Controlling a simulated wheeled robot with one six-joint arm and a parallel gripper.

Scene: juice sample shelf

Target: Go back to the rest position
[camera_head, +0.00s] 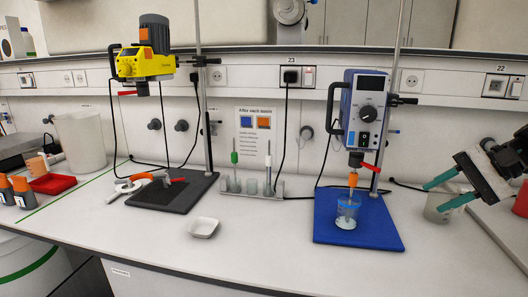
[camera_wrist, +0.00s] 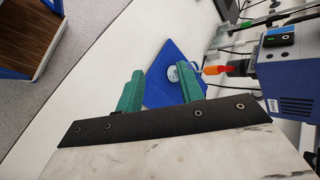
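My gripper (camera_head: 447,191) is at the right of the head view, with its two green fingers apart and nothing between them. It is above the bench, to the right of the blue stirrer base, beside a pale beaker (camera_head: 439,208) that it partly covers. In the wrist view my gripper (camera_wrist: 165,92) also shows open and empty, with the blue base (camera_wrist: 165,65) beyond the fingers. The blue stirrer (camera_head: 365,108) stands over that base, its orange-collared shaft (camera_head: 352,180) reaching down into a clear beaker (camera_head: 346,213) on the base.
A yellow stirrer (camera_head: 146,62) hangs over a black base (camera_head: 170,193) at left, with tools lying on it. The front bench centre is clear.

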